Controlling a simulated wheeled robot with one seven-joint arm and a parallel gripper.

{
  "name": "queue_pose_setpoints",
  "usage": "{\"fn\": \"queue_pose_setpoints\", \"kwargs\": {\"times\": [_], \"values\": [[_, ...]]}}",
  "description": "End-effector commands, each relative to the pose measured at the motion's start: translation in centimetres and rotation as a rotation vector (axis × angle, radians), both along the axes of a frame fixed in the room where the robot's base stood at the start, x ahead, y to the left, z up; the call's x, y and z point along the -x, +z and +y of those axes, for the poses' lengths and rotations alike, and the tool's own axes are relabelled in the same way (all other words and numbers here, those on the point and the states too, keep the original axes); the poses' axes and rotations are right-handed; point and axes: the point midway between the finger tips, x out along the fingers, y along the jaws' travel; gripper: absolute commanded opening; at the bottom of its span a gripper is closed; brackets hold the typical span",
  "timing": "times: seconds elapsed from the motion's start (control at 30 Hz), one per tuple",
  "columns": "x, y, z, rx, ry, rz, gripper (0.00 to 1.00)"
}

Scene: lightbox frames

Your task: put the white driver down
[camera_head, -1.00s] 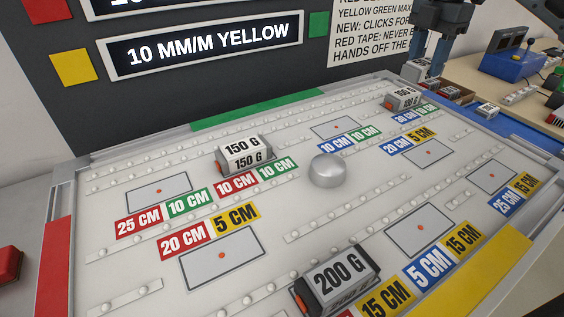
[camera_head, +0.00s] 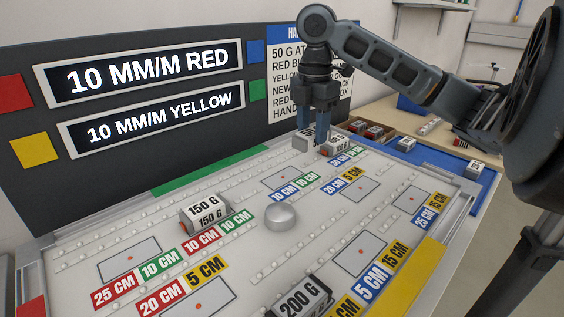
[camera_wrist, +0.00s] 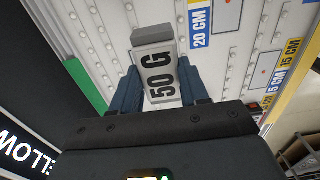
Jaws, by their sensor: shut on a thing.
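My gripper (camera_head: 316,138) is above the far end of the white board (camera_head: 235,255). In the wrist view, my gripper (camera_wrist: 165,88) is shut on a white block marked 50 G (camera_wrist: 160,78), with a finger on each side. I cannot tell whether the held block touches the board. I see no tool shaped like a driver; the white thing in my gripper is this weight block.
A 150 G block (camera_head: 204,212) and a 200 G block (camera_head: 301,298) sit on the board. A grey dome (camera_head: 281,217) rises mid-board. Dark display panel (camera_head: 150,85) stands behind. A blue tray area (camera_head: 440,160) with small blocks lies at right.

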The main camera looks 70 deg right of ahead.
Motion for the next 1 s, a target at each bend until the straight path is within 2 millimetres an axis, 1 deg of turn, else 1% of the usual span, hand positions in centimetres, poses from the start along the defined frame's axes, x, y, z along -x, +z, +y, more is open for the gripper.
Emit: {"fn": "queue_pose_setpoints", "kwargs": {"times": [0.03, 0.2, 0.33, 0.5, 0.7, 0.8, 0.87, 0.9, 1.0], "values": [[-1.1, -0.6, 0.6, -0.004, 0.004, -0.001, 0.04], [-4.0, -2.6, 2.1, -0.003, 0.003, -0.001, 0.04], [-5.4, -3.6, 2.8, -0.001, 0.001, -0.001, 0.04], [-6.0, -4.4, 3.1, -0.001, -0.002, -0.001, 0.04], [-6.0, -7.1, 3.1, -0.001, -0.003, 0.002, 0.04], [-6.0, -7.9, 3.1, 0.0, -0.003, 0.0, 0.04], [-6.0, -8.1, 3.1, 0.0, -0.002, 0.0, 0.05], [-6.0, -8.1, 3.1, 0.0, -0.002, 0.0, 0.0], [-6.0, -8.1, 3.1, 0.0, -0.002, 0.0, 0.0]]}}
